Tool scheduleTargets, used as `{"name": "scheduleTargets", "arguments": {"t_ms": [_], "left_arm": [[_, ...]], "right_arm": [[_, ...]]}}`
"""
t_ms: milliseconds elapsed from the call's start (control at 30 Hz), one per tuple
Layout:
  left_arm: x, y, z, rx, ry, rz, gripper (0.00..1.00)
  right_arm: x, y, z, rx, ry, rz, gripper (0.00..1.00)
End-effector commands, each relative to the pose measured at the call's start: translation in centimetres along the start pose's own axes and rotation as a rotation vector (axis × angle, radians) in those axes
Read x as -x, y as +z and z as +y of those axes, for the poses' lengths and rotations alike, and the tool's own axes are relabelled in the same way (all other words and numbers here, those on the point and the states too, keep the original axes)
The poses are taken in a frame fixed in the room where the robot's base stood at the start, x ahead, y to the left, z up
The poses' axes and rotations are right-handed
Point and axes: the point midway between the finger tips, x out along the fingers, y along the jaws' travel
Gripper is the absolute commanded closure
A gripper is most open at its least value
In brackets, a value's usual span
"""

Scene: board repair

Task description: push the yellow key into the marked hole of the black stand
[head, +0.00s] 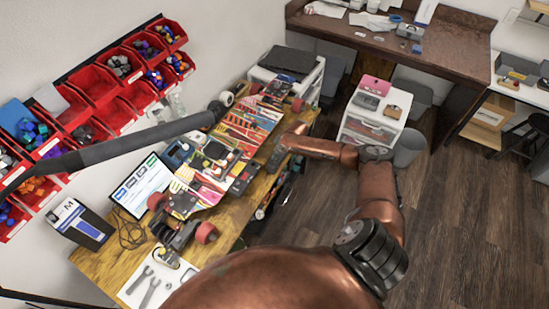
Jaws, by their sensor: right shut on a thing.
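My right arm, copper coloured, comes up from the bottom and bends left over the workbench. My right gripper (276,159) is small and dark at its end, at the bench's right edge beside the colourful skateboard deck. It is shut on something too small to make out. I cannot pick out the yellow key. Several dark items lie on the deck, among them a black one (216,151); I cannot tell which is the black stand, and no marked hole shows. My left gripper is not in view.
The wooden workbench (98,262) carries the skateboard deck (252,118), red wheels (206,232), a tablet (139,186) and wrenches (150,291). Red bins (96,88) line the wall. A grey bar (130,143) crosses above the bench. A white drawer unit (370,127) stands right.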

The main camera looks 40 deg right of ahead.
Motion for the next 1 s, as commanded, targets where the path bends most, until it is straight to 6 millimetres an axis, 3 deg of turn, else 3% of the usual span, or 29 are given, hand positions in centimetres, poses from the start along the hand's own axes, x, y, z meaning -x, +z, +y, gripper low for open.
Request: {"name": "scheduleTargets", "arguments": {"t_ms": [900,933,1000], "left_arm": [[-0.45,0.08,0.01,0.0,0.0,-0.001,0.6],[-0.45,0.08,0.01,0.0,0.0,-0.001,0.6],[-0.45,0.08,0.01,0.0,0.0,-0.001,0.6]], "right_arm": [[-0.75,0.29,0.0,0.0,0.0,0.0,1.0],[-0.75,0.29,0.0,0.0,0.0,0.0,0.82],[-0.75,0.29,0.0,0.0,0.0,0.0,0.77]]}}
